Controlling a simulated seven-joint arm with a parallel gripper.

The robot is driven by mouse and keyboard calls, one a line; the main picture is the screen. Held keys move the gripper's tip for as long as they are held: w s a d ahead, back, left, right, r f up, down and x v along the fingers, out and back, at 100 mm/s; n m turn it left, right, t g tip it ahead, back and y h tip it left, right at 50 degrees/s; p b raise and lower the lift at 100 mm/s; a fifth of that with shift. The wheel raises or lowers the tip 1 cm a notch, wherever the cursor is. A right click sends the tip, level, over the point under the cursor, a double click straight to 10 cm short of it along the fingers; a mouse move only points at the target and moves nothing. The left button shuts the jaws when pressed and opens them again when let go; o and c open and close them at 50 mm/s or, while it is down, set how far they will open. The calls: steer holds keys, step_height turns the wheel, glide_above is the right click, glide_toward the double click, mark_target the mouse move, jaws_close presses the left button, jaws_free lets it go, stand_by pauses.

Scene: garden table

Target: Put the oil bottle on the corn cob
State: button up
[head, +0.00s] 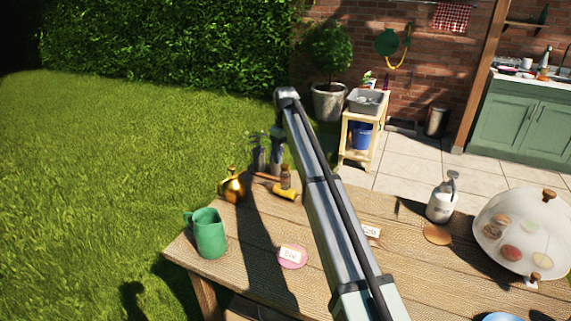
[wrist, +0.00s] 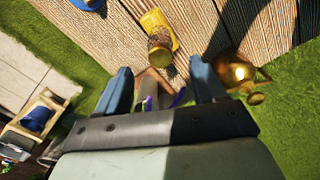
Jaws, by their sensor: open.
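The oil bottle (head: 286,177), small and brown, stands upright at the table's far edge. It overlaps the yellow corn cob (head: 285,192), which lies on the tabletop. In the wrist view the bottle (wrist: 160,48) also overlaps the cob (wrist: 157,22). I cannot tell for certain whether it rests on the cob or just beside it. My gripper (wrist: 160,68) is open, with nothing between its fingers. The bottle appears beyond the fingertips, apart from them.
A gold can (head: 232,186) stands left of the cob, with a green mug (head: 207,234) nearer. A pink labelled disc (head: 292,256) lies mid-table. The table's left front is mostly free.

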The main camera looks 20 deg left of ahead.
steer(key=shift+r, duration=0.85)
